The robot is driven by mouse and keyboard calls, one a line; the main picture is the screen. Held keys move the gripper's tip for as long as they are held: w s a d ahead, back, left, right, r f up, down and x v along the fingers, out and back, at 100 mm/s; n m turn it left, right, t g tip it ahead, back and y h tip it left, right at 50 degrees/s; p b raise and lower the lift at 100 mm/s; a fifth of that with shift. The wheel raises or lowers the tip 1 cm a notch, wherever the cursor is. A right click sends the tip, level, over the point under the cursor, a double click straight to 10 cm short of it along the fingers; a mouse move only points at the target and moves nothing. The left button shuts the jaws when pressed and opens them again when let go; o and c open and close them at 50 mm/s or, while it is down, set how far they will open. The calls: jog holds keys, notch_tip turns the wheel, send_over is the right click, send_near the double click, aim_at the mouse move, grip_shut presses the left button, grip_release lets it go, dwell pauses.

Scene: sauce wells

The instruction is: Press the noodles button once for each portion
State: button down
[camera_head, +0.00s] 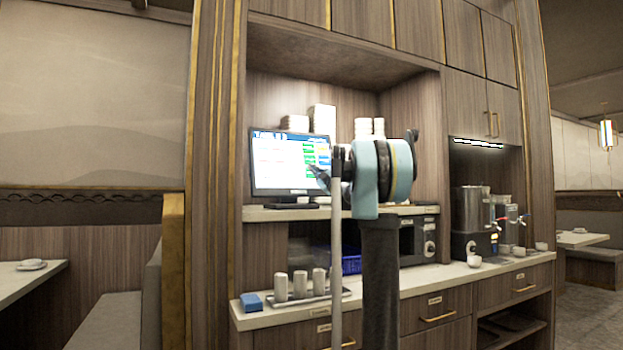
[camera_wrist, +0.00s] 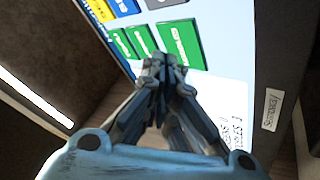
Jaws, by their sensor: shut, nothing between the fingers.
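A lit monitor (camera_head: 283,164) stands on the shelf of the wooden cabinet, with coloured on-screen buttons on its right side. My gripper (camera_head: 318,170) is in front of the right part of the screen, and its fingers are shut with nothing between them. In the wrist view, the shut fingertips (camera_wrist: 165,62) are close to or at the screen, just below a large green button (camera_wrist: 180,44). Smaller green buttons (camera_wrist: 143,40) lie to the left of it, with blue and yellow buttons above. The labels are too small to read, so I cannot tell which is noodles or whether the fingertips touch.
White stacked dishes (camera_head: 322,120) stand behind the monitor. Grey cups (camera_head: 299,285) and a blue block (camera_head: 251,302) are on the counter below. A metal urn (camera_head: 470,215) stands at the right. A cabinet wall borders the screen's left.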

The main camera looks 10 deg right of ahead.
dwell(0.3)
jog(key=s, duration=0.1)
jog(key=s+d+r, duration=0.1)
jog(key=s, duration=0.2)
jog(key=shift+s+d+r, duration=0.25)
jog(key=shift+s, duration=0.05)
dwell(0.8)
jog(key=s+d+f+m+g+h, duration=0.35)
jog(key=s+f+m+h, duration=0.45)
jog(key=f, duration=0.6)
jog(key=s+d+f+m+g+h, duration=0.35)
jog(key=s+f+m+h, duration=0.25)
jog(key=s+f, duration=0.55)
jog(key=s+a+f+m+g+y, duration=0.1)
jog(key=s+f+g, duration=0.3)
jog(key=s+f, duration=0.7)
jog(key=s+a+f+m+g+y, duration=0.1)
jog(key=s+a+f+g, duration=0.2)
jog(key=s+f, duration=0.9)
jog(key=s+a+f+g+y, duration=0.1)
jog(key=s+f+g, duration=0.3)
jog(key=s+f, duration=0.7)
notch_tip(320, 180, down, 3)
jog(key=shift+s+a+m+g, duration=0.4)
jog(key=shift+a, duration=0.5)
